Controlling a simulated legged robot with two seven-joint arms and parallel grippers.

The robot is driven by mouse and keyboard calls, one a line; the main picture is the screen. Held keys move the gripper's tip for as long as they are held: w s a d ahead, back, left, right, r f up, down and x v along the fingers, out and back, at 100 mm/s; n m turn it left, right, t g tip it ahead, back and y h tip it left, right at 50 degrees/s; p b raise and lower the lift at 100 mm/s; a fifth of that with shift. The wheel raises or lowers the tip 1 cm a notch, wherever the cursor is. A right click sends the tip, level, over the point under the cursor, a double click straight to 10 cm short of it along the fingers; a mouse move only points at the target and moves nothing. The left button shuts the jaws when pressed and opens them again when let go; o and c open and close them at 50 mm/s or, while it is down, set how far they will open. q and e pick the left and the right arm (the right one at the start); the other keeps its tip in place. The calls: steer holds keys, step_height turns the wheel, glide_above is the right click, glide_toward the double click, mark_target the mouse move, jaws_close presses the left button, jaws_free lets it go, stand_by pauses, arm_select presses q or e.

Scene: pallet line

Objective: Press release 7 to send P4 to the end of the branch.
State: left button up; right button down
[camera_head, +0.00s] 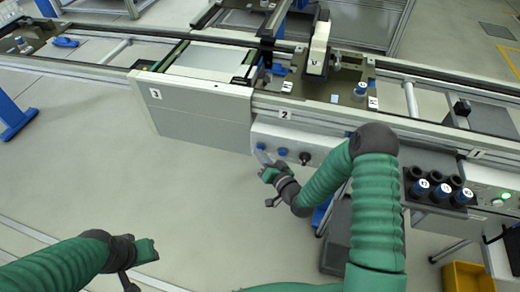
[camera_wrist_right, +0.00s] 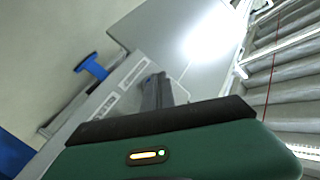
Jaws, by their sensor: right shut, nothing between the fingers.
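A pale control panel (camera_head: 325,143) hangs on the front of the conveyor under the label 2. It carries blue buttons (camera_head: 282,152) and a dark knob (camera_head: 305,158). No number 7 is readable on it. My right gripper (camera_head: 262,157) is shut and empty, its tip close to the leftmost blue button (camera_head: 260,147); I cannot tell whether it touches. Its fingers show in the right wrist view (camera_wrist_right: 160,92). A dark pallet (camera_head: 340,92) sits on the line behind the panel; no P4 mark is readable. My left gripper (camera_head: 148,250) hangs low over the floor, its fingers unclear.
A large grey cover (camera_head: 200,110) labelled 3 juts out left of the panel. A yellow bin (camera_head: 465,277) is on the floor.

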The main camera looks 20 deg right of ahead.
stand_by(0.4)
steer(key=shift+s+a, duration=0.5)
steer(key=shift+s, duration=0.2)
steer(key=shift+s, duration=0.1)
